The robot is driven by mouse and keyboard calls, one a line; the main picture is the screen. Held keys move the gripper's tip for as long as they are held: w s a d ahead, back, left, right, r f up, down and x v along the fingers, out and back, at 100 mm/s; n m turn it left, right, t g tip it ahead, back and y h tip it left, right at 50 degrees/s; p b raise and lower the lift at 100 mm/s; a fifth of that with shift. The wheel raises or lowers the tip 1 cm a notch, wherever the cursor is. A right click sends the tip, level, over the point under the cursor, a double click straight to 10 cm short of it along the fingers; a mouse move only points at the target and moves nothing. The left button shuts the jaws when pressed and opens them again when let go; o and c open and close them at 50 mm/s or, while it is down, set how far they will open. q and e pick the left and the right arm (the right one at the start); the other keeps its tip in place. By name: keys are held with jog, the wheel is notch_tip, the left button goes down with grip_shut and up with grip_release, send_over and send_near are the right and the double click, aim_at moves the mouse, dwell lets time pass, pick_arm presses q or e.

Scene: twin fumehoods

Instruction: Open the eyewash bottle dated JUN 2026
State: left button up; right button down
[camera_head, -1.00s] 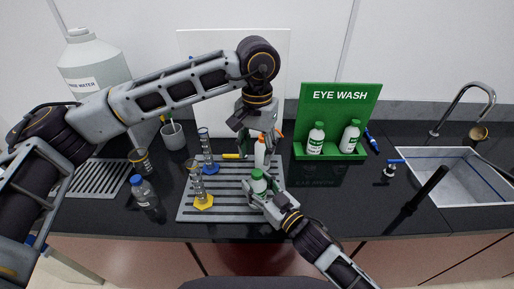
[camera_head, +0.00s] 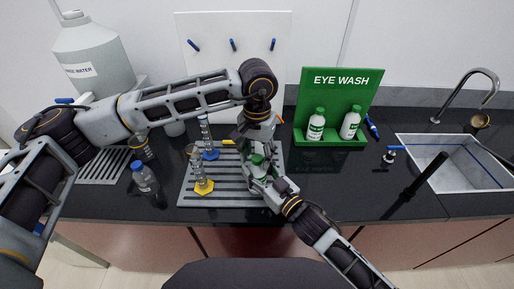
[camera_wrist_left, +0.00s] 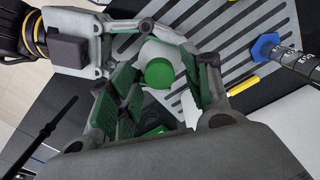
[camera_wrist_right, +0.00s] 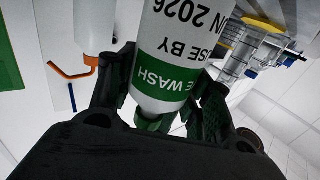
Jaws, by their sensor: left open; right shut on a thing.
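The eyewash bottle (camera_wrist_right: 182,50) is white with a green band, and "USE BY ... JUN 2026" is partly readable in the right wrist view. My right gripper (camera_head: 262,178) is shut on it above the grey drain rack, and also shows in the right wrist view (camera_wrist_right: 165,110). The bottle's green cap (camera_wrist_left: 159,73) is on, seen from above in the left wrist view. My left gripper (camera_head: 252,140) is open just above the bottle, its fingers (camera_wrist_left: 165,85) on both sides of the cap. Whether they touch it cannot be told.
Two other eyewash bottles (camera_head: 316,124) (camera_head: 350,122) stand in the green EYE WASH holder (camera_head: 335,142). Two graduated cylinders, one yellow-based (camera_head: 203,187) and one blue-based (camera_head: 210,154), stand on the rack (camera_head: 222,200). A sink (camera_head: 455,165) is at right. The counter between rack and sink is mostly clear.

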pick_arm(q)
jog(key=shift+f, duration=0.15)
grip_shut()
dwell(0.4)
